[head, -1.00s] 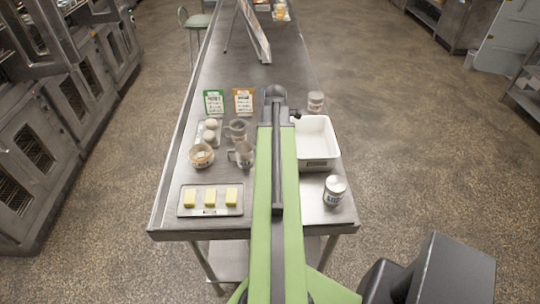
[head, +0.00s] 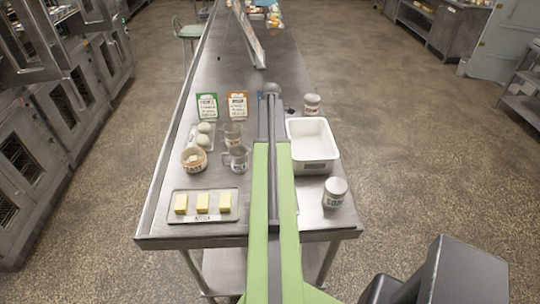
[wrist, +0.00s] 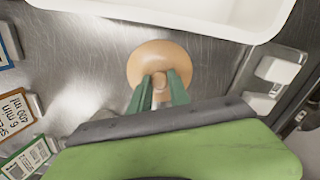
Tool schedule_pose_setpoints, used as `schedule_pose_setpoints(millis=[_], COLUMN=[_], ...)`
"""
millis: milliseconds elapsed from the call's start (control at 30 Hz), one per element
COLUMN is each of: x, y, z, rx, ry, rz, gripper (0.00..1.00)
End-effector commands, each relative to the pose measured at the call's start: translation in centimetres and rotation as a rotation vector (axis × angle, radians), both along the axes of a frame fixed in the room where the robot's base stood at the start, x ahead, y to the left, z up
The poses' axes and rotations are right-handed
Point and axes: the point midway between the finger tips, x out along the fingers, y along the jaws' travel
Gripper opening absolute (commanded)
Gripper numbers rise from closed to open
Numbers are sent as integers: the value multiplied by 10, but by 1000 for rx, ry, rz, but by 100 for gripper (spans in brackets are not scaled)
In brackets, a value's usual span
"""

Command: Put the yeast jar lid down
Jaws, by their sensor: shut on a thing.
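The lid (wrist: 163,58) is a round tan disc with a small knob, seen in the wrist view. My gripper (wrist: 160,84) has its two green fingers closed on the knob. The lid is over bare metal counter, and I cannot tell whether it touches it. In the head view my arm hides the lid and the fingertips. A round open jar with a tan rim (head: 194,159) stands on the left of the counter; its label is too small to read surely.
A white tub (head: 312,146) stands right of my arm, with a small jar (head: 311,105) behind and another jar (head: 335,193) in front. Two cards (head: 207,106), eggs (head: 203,134), metal cups (head: 238,158) and a butter tray (head: 201,217) are left. The far counter has clear room.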

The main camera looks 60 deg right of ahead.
Motion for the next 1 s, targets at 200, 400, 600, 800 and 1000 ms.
schedule_pose_setpoints(millis=[200,400,600,800,1000], x=[0,0,0,1,1], y=[1,1,1,1,1], z=[-39,-39,-43,-41,-42], rx=[0,0,0,0,0], ry=[0,0,0,0,0], rz=[0,1,1,1,2], gripper=[0,0,0,44,44])
